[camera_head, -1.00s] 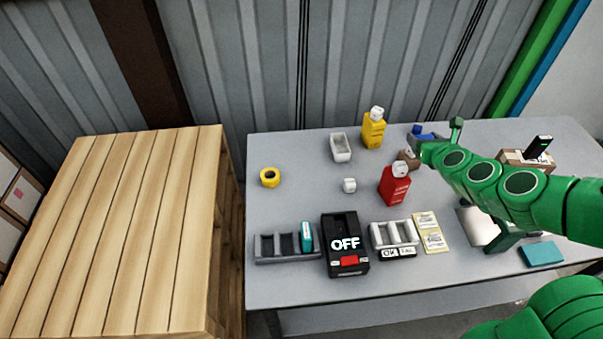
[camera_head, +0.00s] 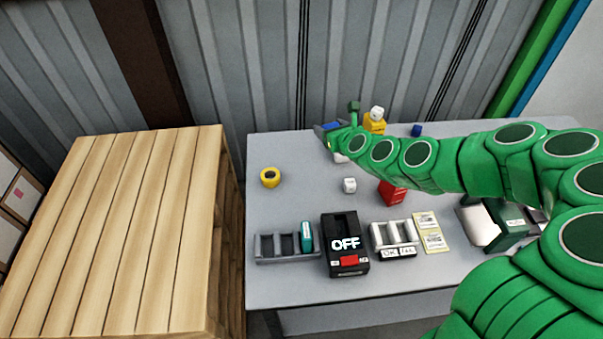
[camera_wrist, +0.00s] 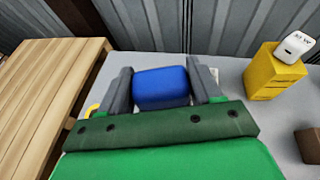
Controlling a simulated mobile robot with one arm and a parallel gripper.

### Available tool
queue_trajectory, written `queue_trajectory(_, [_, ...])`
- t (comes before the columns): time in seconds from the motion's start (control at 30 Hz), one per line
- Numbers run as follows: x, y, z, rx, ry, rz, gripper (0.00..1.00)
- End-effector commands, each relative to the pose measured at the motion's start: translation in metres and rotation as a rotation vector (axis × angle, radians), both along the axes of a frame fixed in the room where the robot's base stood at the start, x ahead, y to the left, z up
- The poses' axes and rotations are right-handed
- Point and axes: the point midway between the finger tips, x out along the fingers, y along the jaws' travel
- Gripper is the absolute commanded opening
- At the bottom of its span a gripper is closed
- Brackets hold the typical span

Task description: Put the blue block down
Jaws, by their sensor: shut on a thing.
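My gripper (camera_head: 326,134) is shut on a blue block (camera_wrist: 161,87). In the wrist view the block sits between the two grey fingers, with the grey table behind it. In the head view my gripper is over the back left part of the table, and a bit of blue shows at its tip. The height above the table is hard to tell. A second small blue object (camera_head: 416,130) stands at the back of the table, behind my arm.
A yellow tape roll (camera_head: 270,177) and white cube (camera_head: 349,185) lie nearby. Table between roll and gripper is clear.

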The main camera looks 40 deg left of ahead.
Motion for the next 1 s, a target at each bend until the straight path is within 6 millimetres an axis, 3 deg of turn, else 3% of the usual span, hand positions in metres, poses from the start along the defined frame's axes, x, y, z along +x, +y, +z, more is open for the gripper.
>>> queue_trajectory(0.1, [-0.021,0.023,0.0,0.001,-0.001,0.037,0.32])
queue_trajectory(0.43, [-0.061,0.063,0.001,0.002,-0.001,0.105,0.32])
queue_trajectory(1.0, [-0.058,0.06,-0.063,-0.001,-0.001,0.101,0.32])
